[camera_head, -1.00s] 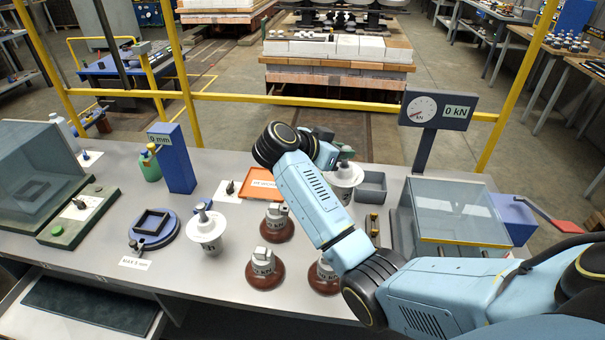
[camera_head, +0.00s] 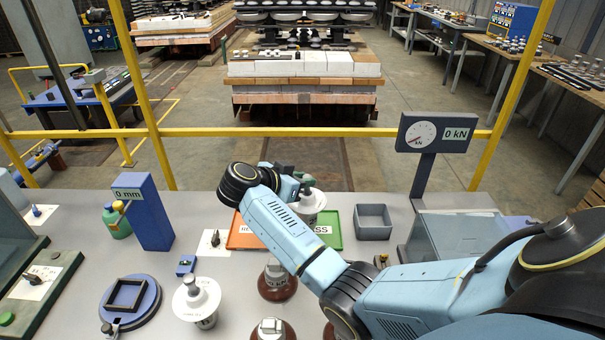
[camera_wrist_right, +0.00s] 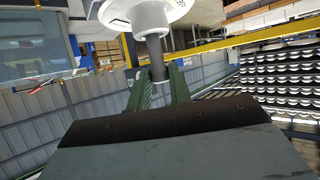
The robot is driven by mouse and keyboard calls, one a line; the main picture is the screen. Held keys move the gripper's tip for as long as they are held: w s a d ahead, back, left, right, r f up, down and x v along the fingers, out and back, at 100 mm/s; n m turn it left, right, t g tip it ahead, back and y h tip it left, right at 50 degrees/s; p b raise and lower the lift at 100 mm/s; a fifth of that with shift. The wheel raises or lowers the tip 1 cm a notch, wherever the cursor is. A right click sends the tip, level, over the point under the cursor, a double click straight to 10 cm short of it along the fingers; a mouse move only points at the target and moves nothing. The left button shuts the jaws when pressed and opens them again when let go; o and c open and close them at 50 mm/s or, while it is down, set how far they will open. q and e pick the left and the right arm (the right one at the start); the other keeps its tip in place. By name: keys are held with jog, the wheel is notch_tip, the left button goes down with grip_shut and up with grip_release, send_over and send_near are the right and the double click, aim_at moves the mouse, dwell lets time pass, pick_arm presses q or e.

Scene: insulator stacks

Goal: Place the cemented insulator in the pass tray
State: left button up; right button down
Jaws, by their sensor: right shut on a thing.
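The cemented insulator (camera_head: 310,203) is a white disc-shaped piece with a grey metal pin. My right gripper (camera_head: 300,183) is shut on its pin, and in the right wrist view the fingers (camera_wrist_right: 158,88) close around the grey pin (camera_wrist_right: 152,45) below the white disc (camera_wrist_right: 145,10). In the head view the insulator overlaps the green pass tray (camera_head: 332,238), whose left part is hidden by my arm. I cannot tell whether it touches the tray. My left gripper is not in view.
The orange reject tray (camera_head: 240,240) adjoins on the left, and a grey bin (camera_head: 374,222) stands to the right. Another white insulator (camera_head: 197,303) and brown-based insulators (camera_head: 277,285) stand in front. A blue 0 mm post (camera_head: 143,213) and force gauge (camera_head: 435,133) flank the area.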

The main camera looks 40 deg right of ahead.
aim_at(304, 195)
jog(key=shift+w+f+b, duration=0.15)
jog(key=shift+f+b, duration=0.15)
jog(key=shift+f, duration=2.1)
jog(key=c, duration=1.3)
grip_release()
jog(key=shift+f, duration=0.1)
jog(key=v, duration=1.2)
jog(key=shift+a, duration=0.1)
